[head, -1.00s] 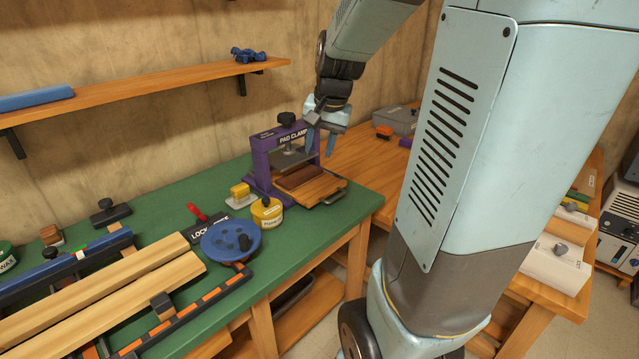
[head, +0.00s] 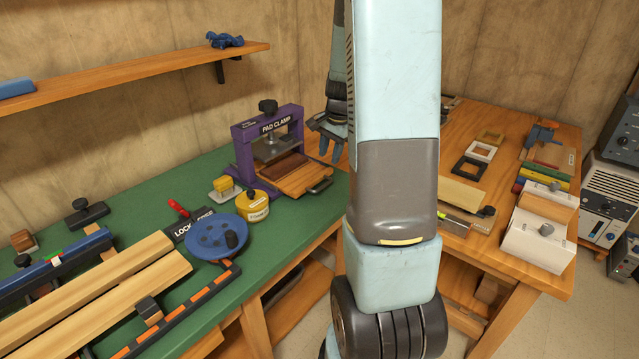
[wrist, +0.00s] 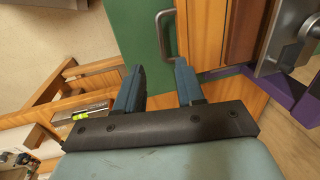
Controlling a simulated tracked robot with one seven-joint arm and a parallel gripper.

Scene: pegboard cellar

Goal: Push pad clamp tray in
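The purple pad clamp (head: 270,150) stands on the green bench top near its right end. Its wooden tray (head: 300,178) sticks out toward the front right, with a dark brown pad (head: 285,166) on it and a dark metal handle (head: 320,186) at its outer end. The handle also shows in the wrist view (wrist: 161,35), beyond my fingertips and apart from them. My gripper (wrist: 155,72) has its two blue fingers spread with nothing between them. In the head view my gripper (head: 325,145) is just right of the clamp, partly hidden by my arm.
A yellow tin (head: 256,205), a small yellow block (head: 223,186) and a blue round disc (head: 216,237) sit left of the tray. The wooden bench (head: 480,130) at right holds frames and a white box (head: 537,240). Green bench top in front of the handle is clear.

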